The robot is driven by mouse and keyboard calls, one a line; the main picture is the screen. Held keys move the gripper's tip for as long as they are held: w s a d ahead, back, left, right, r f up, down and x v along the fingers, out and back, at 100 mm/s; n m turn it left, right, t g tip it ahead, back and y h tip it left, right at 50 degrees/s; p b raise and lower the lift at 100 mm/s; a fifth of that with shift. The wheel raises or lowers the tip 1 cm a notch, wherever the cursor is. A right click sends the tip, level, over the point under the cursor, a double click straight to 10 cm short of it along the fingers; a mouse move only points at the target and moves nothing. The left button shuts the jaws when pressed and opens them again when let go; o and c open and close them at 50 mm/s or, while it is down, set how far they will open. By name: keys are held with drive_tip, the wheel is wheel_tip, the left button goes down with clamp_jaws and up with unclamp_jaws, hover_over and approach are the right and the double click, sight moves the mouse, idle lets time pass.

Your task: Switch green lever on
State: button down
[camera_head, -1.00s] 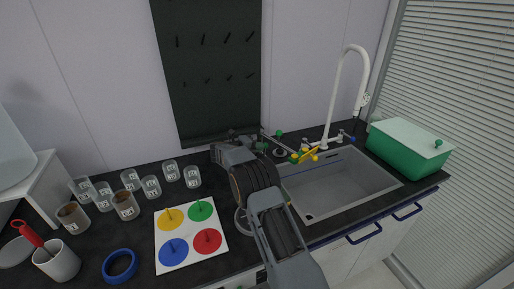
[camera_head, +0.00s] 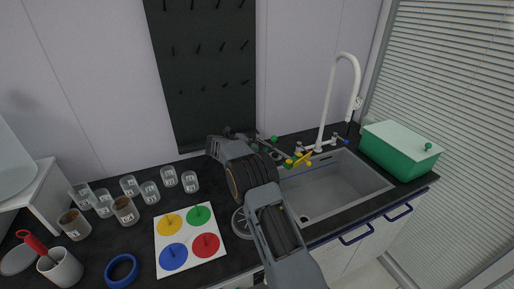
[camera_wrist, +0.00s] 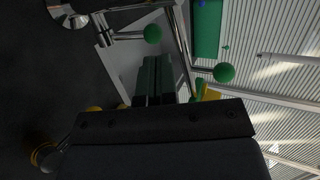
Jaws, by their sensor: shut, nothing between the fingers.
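A green ball knob (camera_head: 274,139) shows behind the sink's left rear corner, by a thin metal rod. A second green knob (camera_head: 288,163) lies close to a yellow handle (camera_head: 303,159) near the tap. In the wrist view one green ball (camera_wrist: 152,33) ends a metal lever above my fingertips, and another green ball (camera_wrist: 223,72) ends a lever to their right. My gripper (camera_wrist: 156,62) is shut and empty, with its fingers apart from both balls in the picture. I cannot tell which lever is on.
The sink (camera_head: 335,190) and white tap (camera_head: 333,100) stand right of my arm. A green box (camera_head: 400,155) with a pale lid is at the far right. Several jars (camera_head: 150,193) and a coloured-disc board (camera_head: 190,240) occupy the left counter. A dark pegboard (camera_head: 205,75) is behind.

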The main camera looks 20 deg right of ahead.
drive_tip(key=r+b+v, duration=0.1)
drive_tip(key=v, duration=0.8)
drive_tip(key=shift+r+b, duration=0.25)
drive_tip(key=shift+b, duration=0.1)
